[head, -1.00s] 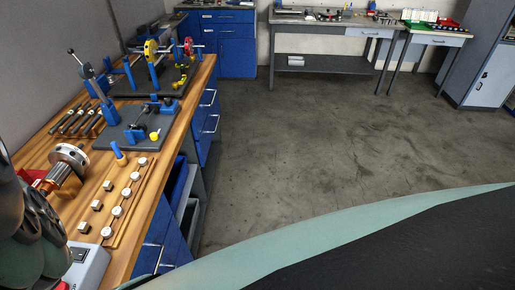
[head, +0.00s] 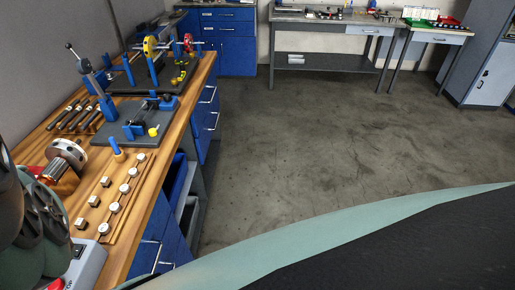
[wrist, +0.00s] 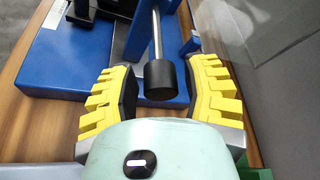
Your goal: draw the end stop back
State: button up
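In the wrist view my gripper (wrist: 162,88) is open, with one yellow-padded finger on each side of the picture. Between the fingertips is a black cylindrical knob (wrist: 160,80) on the end of a bright steel rod (wrist: 156,35). Gaps show between the knob and both fingers. The rod runs away from me over a blue base (wrist: 75,58). I cannot tell for certain whether this knob belongs to the end stop. My gripper is not visible in the head view, where part of my arm fills the lower left.
In the head view a wooden bench (head: 136,187) carries a rotor (head: 66,158), several small weights (head: 124,188), a fixture plate (head: 125,131) and a lever (head: 84,65). The floor (head: 290,150) to the right is clear. A grey wall (wrist: 285,85) is close on the right in the wrist view.

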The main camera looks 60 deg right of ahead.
jog(key=shift+o, duration=0.9)
jog(key=v, duration=1.2)
jog(key=shift+d, duration=0.1)
